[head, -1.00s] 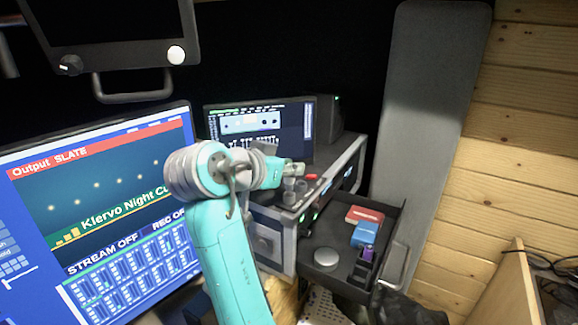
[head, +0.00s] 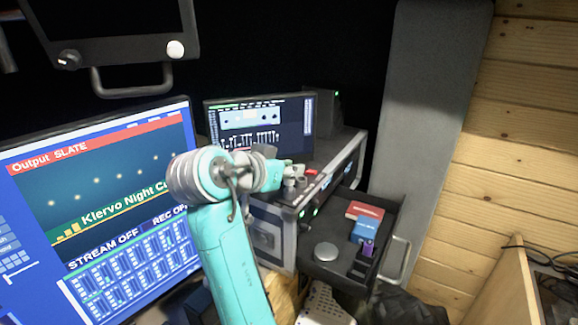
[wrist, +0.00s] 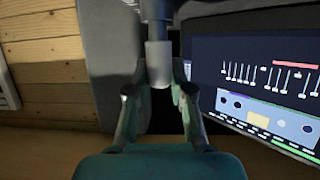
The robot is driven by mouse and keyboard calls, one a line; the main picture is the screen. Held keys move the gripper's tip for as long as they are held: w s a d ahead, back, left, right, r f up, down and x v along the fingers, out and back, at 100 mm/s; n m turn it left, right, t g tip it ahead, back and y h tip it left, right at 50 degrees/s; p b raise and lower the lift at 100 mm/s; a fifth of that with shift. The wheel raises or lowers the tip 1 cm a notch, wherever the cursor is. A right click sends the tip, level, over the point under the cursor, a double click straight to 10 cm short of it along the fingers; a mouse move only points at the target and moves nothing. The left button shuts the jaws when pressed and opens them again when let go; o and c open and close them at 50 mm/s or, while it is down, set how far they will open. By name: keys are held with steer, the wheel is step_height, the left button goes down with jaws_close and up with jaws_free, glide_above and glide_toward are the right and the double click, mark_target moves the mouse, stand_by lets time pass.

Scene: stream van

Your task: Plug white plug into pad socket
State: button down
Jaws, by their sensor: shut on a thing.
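My gripper (head: 289,176) is over the front of the equipment rack, its fingers small and partly mixed with grey parts behind. In the wrist view my gripper (wrist: 160,82) has both fingers closed around a pale grey cylindrical piece, which I take to be the white plug (wrist: 158,58). I cannot make out the plug clearly in the head view. I cannot pick out the pad socket in either view, nor tell whether the plug touches anything.
The grey rack (head: 343,150) carries a mixer monitor (head: 262,135) and a small red item (head: 311,172). An open dark drawer (head: 340,268) holds a silver puck (head: 326,252), red and blue boxes and a purple item. A large screen (head: 90,230) stands left of my arm.

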steer(key=shift+f, duration=0.65)
steer(key=c, duration=0.9)
jaws_free()
steer(key=shift+c, duration=0.2)
steer(key=v, duration=1.2)
